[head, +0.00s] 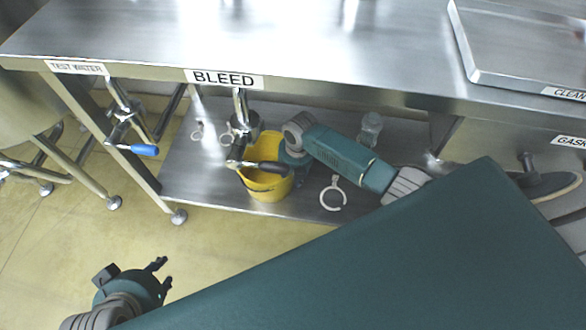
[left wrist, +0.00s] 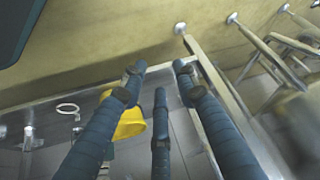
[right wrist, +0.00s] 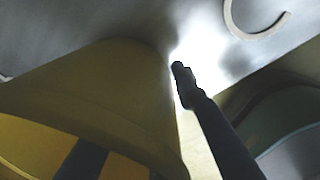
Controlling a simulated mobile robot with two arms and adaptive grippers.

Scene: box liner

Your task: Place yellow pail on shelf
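The yellow pail (head: 266,186) stands near the front edge of the lower steel shelf (head: 190,181), under the table. Whether its base touches the shelf is hard to see. The fingers are spread around the wall. My left gripper (head: 162,275) is open and empty above the floor, far from the pail; its fingers show apart in the left wrist view.
A valve with a black handle (head: 262,166) hangs in front of the pail. A blue-handled valve (head: 138,149) is further left. A white ring clamp (head: 333,194) lies right of the pail, and a clear jar (head: 370,129) stands behind. The shelf's left end is mostly clear.

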